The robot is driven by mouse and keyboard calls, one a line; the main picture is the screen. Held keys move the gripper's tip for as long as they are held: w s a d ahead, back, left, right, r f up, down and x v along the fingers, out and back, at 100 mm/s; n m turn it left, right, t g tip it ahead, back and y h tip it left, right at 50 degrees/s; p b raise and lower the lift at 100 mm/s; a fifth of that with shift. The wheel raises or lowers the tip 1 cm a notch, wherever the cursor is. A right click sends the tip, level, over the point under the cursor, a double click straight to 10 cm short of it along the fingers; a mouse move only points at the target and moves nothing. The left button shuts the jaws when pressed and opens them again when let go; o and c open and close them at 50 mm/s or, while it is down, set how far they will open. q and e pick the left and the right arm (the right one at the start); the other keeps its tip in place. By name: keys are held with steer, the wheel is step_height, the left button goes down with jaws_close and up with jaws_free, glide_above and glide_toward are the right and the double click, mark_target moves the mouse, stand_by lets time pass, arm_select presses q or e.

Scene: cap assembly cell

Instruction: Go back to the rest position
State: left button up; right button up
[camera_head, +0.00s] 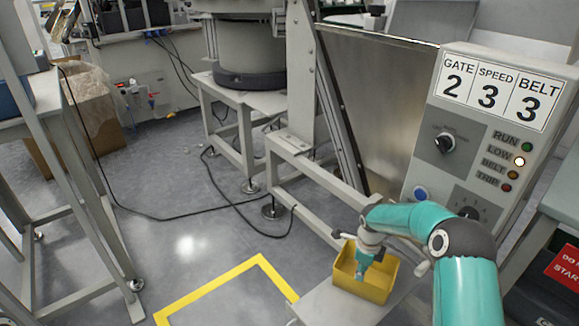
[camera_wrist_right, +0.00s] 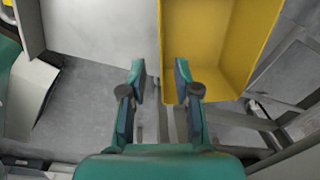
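My right gripper (camera_head: 361,274) is at the lower right of the head view, its fingers pointing down over a yellow bin (camera_head: 358,291). There the yellow bin (camera_wrist_right: 248,35) lies beyond the fingers, to the right. The part of the bin that shows looks empty. Whether the fingers touch the bin cannot be told. My left gripper is not in view.
A control box (camera_head: 482,130) reads gate 2, speed 3, belt 3; its LOW lamp (camera_head: 519,161) looks lit. The bin stands on a light grey surface (camera_head: 335,308). A metal frame stand (camera_head: 85,200) is at left. Cables and yellow tape (camera_head: 215,286) lie on open floor.

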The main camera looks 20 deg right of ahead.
steer(key=s+a+r+n+y+p, duration=0.2)
steer(key=s+a+r+n+p, duration=0.4)
steer(key=a+p, duration=0.4)
steer(key=s+a+r+n+y+p, duration=0.2)
steer(key=s+a+r+n+p, duration=0.4)
steer(key=p, duration=0.6)
steer(key=s+a+r+n+p, duration=0.4)
steer(key=s+r+n+p, duration=0.2)
steer(key=s+r+p, duration=0.1)
steer(key=s+a+r+n+p, duration=0.4)
steer(key=s+r+n+p, duration=0.3)
steer(key=r+p, duration=0.3)
steer(key=shift+a+r, duration=0.15)
steer(key=shift+r, duration=0.05)
steer(key=shift+a, duration=0.1)
